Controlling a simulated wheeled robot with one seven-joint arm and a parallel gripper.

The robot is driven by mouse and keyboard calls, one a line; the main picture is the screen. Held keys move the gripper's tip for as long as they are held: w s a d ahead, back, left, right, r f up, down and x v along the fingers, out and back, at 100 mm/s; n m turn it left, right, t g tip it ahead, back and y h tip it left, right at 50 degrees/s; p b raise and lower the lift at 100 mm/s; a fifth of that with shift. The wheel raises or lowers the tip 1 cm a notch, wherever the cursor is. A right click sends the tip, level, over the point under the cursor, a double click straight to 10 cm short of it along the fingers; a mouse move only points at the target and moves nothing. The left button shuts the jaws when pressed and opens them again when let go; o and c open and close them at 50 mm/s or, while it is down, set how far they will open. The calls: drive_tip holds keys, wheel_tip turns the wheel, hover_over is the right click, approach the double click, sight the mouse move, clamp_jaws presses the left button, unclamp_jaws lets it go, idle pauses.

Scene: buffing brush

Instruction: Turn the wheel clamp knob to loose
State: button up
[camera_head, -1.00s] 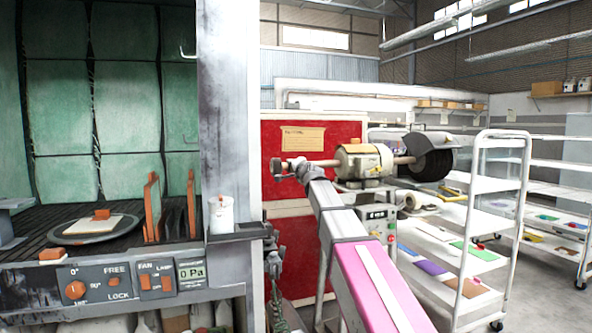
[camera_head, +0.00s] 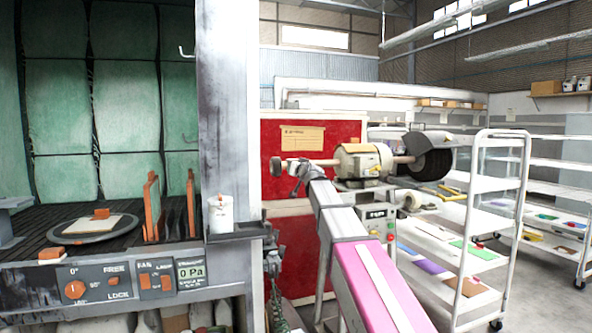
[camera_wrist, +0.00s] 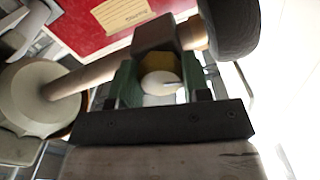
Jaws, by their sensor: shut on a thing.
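The buffing machine (camera_head: 362,162) has a tan motor body with a horizontal shaft. A small dark wheel (camera_head: 276,167) is at the shaft's left end and also shows in the wrist view (camera_wrist: 232,25). A large hooded dark wheel (camera_head: 432,163) is at the right end. My gripper (camera_head: 299,178) is at the left end of the shaft, beside the small wheel. In the wrist view its green fingers (camera_wrist: 160,82) are shut on the clamp knob, a round part with a pale face and yellow rim (camera_wrist: 158,84). The knob is hidden in the head view, and I cannot read its setting.
A red panel (camera_head: 292,240) stands behind my gripper. A grey cabinet with a control panel (camera_head: 120,282) fills the left, with a white cup (camera_head: 220,214) on its ledge. A white wheeled rack (camera_head: 497,215) stands at the right. The aisle beyond is clear.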

drive_tip(key=shift+n, duration=1.3)
drive_tip(key=shift+f, duration=0.1)
drive_tip(key=o, duration=0.9)
drive_tip(key=v, duration=1)
drive_tip(key=shift+s+d, duration=0.15)
drive_tip(key=shift+s, duration=0.25)
